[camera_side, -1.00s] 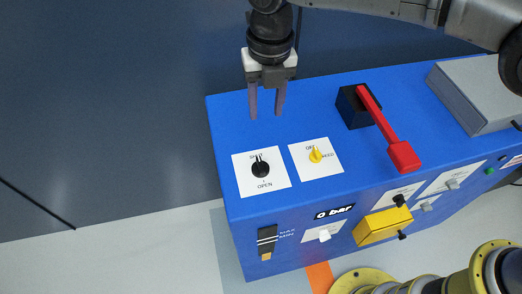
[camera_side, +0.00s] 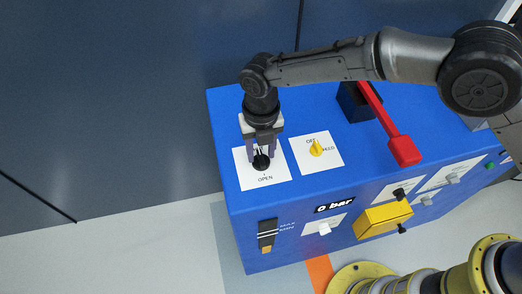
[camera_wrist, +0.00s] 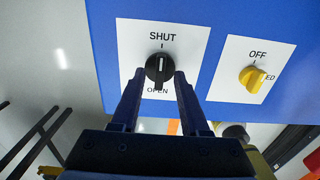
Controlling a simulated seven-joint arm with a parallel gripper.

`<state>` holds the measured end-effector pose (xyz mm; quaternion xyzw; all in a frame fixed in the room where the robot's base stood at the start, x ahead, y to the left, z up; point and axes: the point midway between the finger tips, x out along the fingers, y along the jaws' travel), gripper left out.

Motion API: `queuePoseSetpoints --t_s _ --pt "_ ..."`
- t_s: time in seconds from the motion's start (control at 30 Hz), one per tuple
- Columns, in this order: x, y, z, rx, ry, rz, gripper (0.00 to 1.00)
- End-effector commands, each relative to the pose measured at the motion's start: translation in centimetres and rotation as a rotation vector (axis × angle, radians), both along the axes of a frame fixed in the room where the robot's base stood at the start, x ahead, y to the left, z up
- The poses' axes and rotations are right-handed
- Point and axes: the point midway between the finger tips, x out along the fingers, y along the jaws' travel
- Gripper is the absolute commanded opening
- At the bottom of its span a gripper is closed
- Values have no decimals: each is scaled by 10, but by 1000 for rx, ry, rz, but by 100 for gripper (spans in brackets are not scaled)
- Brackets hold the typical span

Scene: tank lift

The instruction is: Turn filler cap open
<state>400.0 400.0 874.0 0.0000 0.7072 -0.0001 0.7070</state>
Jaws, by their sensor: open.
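The filler cap is a black round knob (camera_side: 261,163) on a white plate (camera_side: 248,179) marked OPEN, on the blue cabinet's top. In the wrist view the knob (camera_wrist: 159,67) carries a white line pointing up toward the word SHUT. My gripper (camera_side: 262,157) is pointing down right at the knob in the side view. In the wrist view my gripper (camera_wrist: 152,78) is open, its two fingers reaching toward either side of the knob. I cannot tell whether the fingers touch it.
A yellow knob (camera_side: 316,149) marked OFF sits on a plate just right of the cap. A red lever (camera_side: 388,122) lies further right on the blue cabinet (camera_side: 225,125). A yellow block (camera_side: 383,222) and small knobs are on the front face.

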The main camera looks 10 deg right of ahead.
Motion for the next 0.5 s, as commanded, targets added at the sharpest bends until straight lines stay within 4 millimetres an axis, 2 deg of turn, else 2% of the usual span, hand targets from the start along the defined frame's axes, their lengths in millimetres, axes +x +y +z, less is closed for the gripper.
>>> queuePoseSetpoints --t_s 0.13,0.4,0.5 --pt "0 0 -7 0 0 0 45" --pt "0 0 -8 0 0 0 45" --pt "0 0 -8 0 0 0 27"
